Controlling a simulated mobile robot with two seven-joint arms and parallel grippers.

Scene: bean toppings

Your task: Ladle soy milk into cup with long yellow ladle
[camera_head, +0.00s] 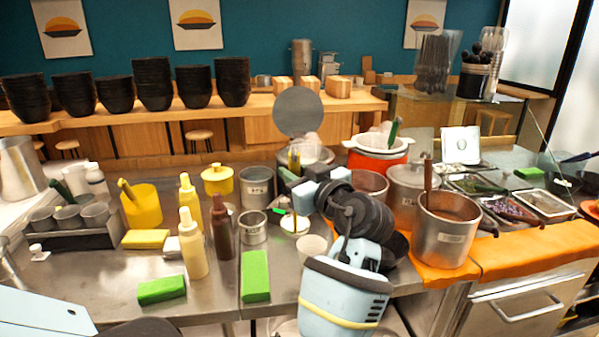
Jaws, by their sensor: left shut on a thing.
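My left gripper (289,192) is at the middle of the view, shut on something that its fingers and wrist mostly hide. A yellow upright handle (294,160) shows just above the fingers and may be the long yellow ladle. Below the fingers is a small round whitish shape (294,224), which may be the ladle's bowl; I cannot see whether the two join. A white cup (312,249) stands on the counter just below it, partly hidden by my arm. A steel pot with a raised round lid (298,112) is behind the gripper. My right gripper is not in view.
Steel containers (257,188) stand left of the gripper, near a brown bottle (222,228) and yellow bottles (191,245). Right of my arm are a red-orange pot (378,158), a steel pot with a brown handle (447,228) and topping trays (545,204). A green block (255,276) lies in front.

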